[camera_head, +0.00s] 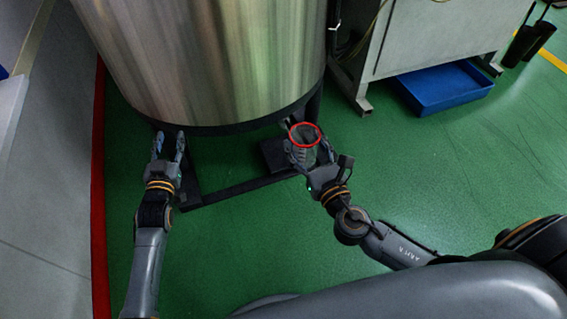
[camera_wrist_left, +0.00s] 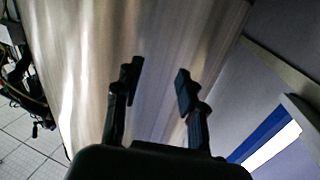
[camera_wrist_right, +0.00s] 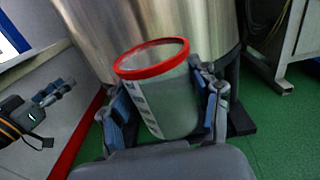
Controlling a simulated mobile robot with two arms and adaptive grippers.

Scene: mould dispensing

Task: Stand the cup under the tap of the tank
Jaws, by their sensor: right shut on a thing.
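The cup (camera_wrist_right: 165,95) is clear with a red rim and pale markings on its side. In the head view its red rim (camera_head: 304,135) shows beside the lower right edge of the tank (camera_head: 210,60). My right gripper (camera_head: 305,150) is shut on the cup, one finger on each side in the right wrist view (camera_wrist_right: 165,112). The cup looks roughly upright there. My left gripper (camera_head: 168,140) is open and empty at the tank's lower left; the left wrist view (camera_wrist_left: 157,80) shows its fingers apart before the metal wall. I cannot make out the tap in any view.
A dark stand frame (camera_head: 235,190) lies under the tank, on the green floor. A grey cabinet (camera_head: 430,40) stands at the right with a blue tray (camera_head: 445,87) below it. A red strip (camera_head: 98,200) runs along the left wall.

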